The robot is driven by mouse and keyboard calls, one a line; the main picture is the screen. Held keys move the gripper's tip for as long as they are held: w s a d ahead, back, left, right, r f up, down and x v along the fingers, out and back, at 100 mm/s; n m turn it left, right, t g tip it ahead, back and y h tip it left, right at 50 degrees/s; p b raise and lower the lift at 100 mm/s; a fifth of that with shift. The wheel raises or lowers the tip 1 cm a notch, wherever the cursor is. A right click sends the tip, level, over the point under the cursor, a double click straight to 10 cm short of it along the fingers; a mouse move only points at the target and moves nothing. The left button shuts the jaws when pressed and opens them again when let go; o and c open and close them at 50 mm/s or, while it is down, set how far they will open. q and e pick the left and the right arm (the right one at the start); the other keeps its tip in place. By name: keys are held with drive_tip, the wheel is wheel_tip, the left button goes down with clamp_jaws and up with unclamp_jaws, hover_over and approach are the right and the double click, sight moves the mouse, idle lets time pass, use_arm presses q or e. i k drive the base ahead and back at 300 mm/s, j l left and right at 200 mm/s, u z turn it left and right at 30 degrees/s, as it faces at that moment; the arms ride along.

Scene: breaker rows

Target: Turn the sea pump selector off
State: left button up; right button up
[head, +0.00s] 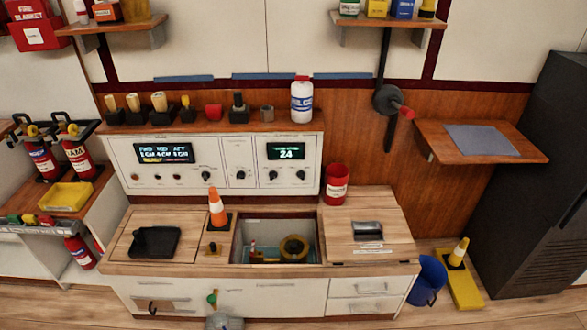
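A white control panel (222,182) stands on the back of the wooden counter. It carries several black knobs, among them a knob (207,176) left of centre, a knob (240,174) in the middle section and a knob (272,175) under the right display. The labels are too small to read, so I cannot tell which control is the sea pump selector or how it is set. A round black wall fitting (386,99) with a red-tipped handle (406,112) is to the right of the panel. Neither of my grippers shows.
On the counter are a black tray (153,243), an orange cone (217,208), an open sink bay (276,243) and a red can (336,183). A white bottle (301,101) stands on the panel's shelf. A blue bucket (428,280) and a yellow cone stand (461,275) are on the floor.

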sight(273, 174)
drive_tip(key=i+l, duration=0.9)
drive_tip(key=l+z, duration=0.05)
drive_tip(key=l, duration=0.05)
